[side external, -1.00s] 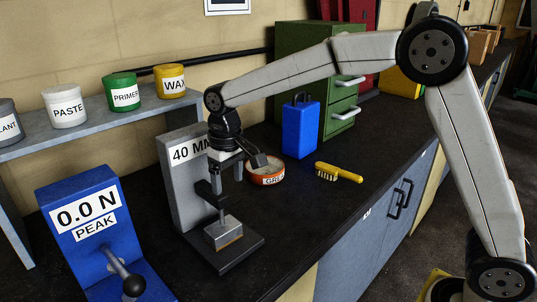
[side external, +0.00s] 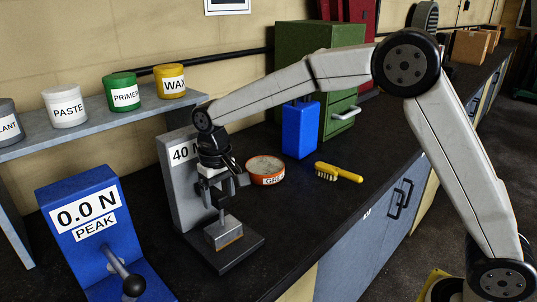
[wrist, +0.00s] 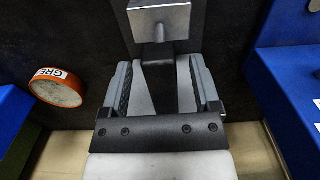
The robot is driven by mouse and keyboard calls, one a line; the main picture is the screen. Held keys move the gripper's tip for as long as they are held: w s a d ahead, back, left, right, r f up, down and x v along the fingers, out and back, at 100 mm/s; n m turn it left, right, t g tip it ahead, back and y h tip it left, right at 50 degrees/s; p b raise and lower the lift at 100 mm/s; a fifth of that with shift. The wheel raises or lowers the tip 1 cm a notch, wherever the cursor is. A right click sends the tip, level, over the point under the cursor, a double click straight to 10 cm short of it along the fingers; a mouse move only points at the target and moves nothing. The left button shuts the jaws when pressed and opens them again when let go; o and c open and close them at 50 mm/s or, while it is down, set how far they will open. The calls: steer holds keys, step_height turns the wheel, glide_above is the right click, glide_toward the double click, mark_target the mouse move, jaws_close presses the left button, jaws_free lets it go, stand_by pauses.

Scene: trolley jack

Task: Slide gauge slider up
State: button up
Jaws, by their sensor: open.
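The gauge has a grey upright (side external: 177,190) labelled "40 M…", part of the label covered by my arm, and a dark base plate (side external: 250,247). A metal block (side external: 223,232) sits on the base under a thin rod (side external: 221,214). The block also shows at the top of the wrist view (wrist: 172,20). My gripper (side external: 226,192) is open and points down in front of the upright, above the block. It hides the dark slider around the rod.
A blue force gauge (side external: 85,225) reading "0.0 N PEAK", with a black-knobbed lever (side external: 131,282), stands left. An orange tin (side external: 266,171), a yellow brush (side external: 338,172) and a blue box (side external: 300,130) stand right. A shelf with several tins is behind left. The front right counter is clear.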

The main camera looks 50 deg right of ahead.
steer(key=shift+f, duration=1.7)
jaws_close()
steer(key=shift+r, duration=0.1)
